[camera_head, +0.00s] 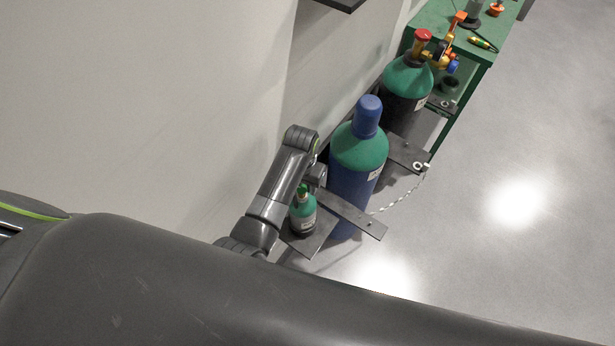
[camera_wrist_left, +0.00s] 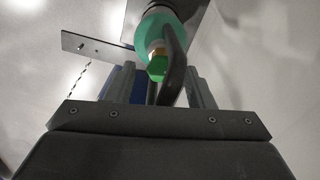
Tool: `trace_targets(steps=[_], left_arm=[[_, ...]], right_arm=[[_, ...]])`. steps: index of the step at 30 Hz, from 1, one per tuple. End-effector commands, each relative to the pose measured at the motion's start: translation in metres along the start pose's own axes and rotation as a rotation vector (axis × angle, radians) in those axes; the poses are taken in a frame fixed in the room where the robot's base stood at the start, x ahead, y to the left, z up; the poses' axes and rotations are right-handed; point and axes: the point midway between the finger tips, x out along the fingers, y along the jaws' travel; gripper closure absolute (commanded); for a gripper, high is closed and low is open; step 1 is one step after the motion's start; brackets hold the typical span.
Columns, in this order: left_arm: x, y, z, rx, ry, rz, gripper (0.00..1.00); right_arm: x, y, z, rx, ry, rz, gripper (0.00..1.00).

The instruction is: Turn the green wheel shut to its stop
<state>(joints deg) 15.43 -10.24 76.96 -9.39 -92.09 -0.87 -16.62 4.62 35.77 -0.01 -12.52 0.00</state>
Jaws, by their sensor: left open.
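The small green wheel (camera_head: 302,188) tops a small teal-green cylinder (camera_head: 303,216) standing near the wall. In the left wrist view the green wheel (camera_wrist_left: 157,69) shows above a brass-coloured neck on the teal cylinder (camera_wrist_left: 158,27). A dark curved bar beside it partly covers it. My left gripper (camera_wrist_left: 160,88) is open, with one finger on each side of the wheel in that view. I cannot tell whether a finger touches it. In the head view my left gripper (camera_head: 316,176) is close above the small cylinder, partly hidden by its own wrist.
A tall blue cylinder with a green shoulder and blue cap (camera_head: 367,117) stands just right of the small one. A dark cylinder (camera_head: 407,80) with a red-topped valve stands behind, beside a green bench (camera_head: 440,16). Metal brackets and a chain (camera_head: 405,190) hang near. Right floor is clear.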

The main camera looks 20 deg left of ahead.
Motion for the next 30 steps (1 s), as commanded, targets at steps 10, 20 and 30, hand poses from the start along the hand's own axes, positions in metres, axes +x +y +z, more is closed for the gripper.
trace_targets(steps=[10, 20, 30], left_arm=[[0.002, -0.001, 0.001, 0.0, 0.0, -0.001, 0.59], [0.001, -0.001, 0.001, 0.001, 0.001, -0.001, 0.96], [0.001, -0.001, 0.001, 0.186, 0.002, -0.001, 0.96]], right_arm=[[-0.001, 0.001, 0.017, 0.003, -0.025, 0.001, 0.64], [-0.001, 0.0, 0.011, 0.002, -0.018, 0.0, 0.64], [-0.001, 0.0, 0.01, 0.002, -0.015, 0.0, 0.64]])
